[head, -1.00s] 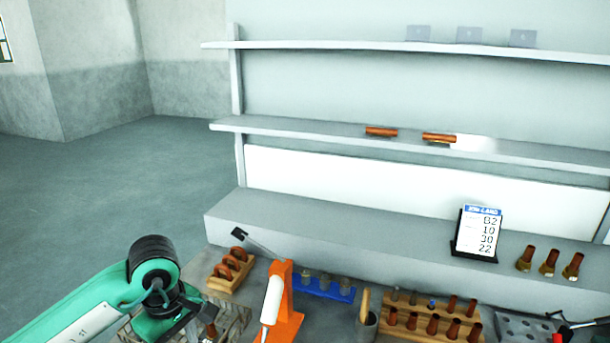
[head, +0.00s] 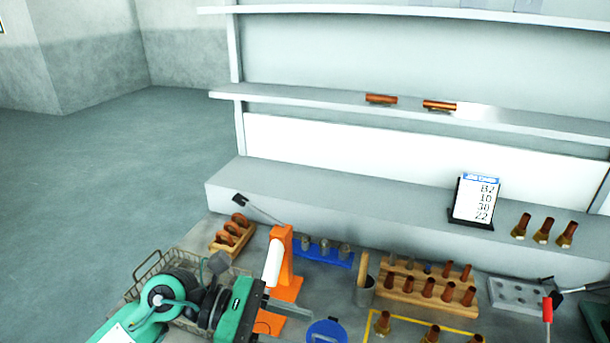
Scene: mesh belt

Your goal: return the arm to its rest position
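My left arm comes in from the lower left in the head view, green with black joints. It reaches over a wire mesh basket (head: 147,268). My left gripper (head: 272,303) is just right of the basket, near the foot of an orange stand (head: 284,262). Its grey fingers are seen at a slant, and I cannot tell how far apart they are. No held object shows. My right gripper is not in view.
A wooden rack of copper-brown pieces (head: 408,290), a blue rack (head: 325,252) and a ring holder (head: 226,241) stand along the bench. A blue round item (head: 326,332) is right of my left gripper. A sign (head: 475,200) stands on the ledge behind.

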